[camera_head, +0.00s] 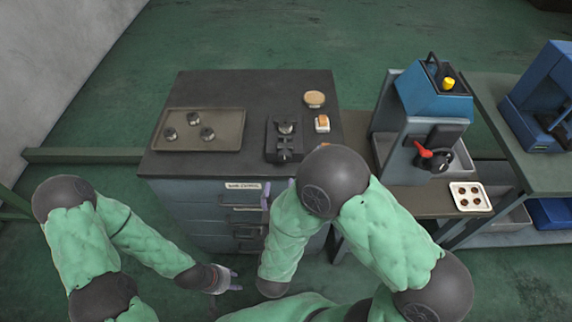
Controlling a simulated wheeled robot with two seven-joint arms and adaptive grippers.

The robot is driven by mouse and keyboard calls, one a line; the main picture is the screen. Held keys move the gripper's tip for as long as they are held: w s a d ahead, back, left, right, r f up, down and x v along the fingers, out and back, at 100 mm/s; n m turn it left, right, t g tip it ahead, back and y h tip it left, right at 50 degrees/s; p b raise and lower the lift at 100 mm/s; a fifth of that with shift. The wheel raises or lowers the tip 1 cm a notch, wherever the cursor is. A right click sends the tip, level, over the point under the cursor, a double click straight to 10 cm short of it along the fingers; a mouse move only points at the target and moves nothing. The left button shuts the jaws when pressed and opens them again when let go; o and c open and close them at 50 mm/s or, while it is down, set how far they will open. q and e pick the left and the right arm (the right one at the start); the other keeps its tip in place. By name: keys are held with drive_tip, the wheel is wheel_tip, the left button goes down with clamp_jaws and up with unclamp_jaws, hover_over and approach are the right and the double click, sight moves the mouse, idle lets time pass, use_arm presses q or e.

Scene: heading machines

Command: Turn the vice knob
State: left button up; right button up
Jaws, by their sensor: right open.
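The dark vice (285,140) sits near the front edge of the cabinet top, right of its middle. A round metal part (286,128) shows at its upper end. The vice knob (283,156) appears as a small dark shape at its near end, too small to make out well. My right gripper (278,188) is mostly hidden behind my own forearm. Two pale purple fingertips show apart, in front of the cabinet and nearer than the vice, not touching it. My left gripper (231,280) is low in front of the cabinet, fingers apart and empty, away from the vice.
A tray (238,116) with several metal parts lies on the cabinet (190,88), left of the vice. A round tan item (315,98) and a small orange-and-white block (322,123) are at its right. A blue machine (432,95) with a red lever (424,149) stands further right.

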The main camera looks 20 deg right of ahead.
sight(285, 159)
drive_tip(key=b+x, duration=0.1)
drive_tip(key=x, duration=0.9)
drive_tip(key=shift+w+b, duration=0.15)
drive_tip(key=shift+b, duration=0.25)
drive_tip(key=c, duration=1.1)
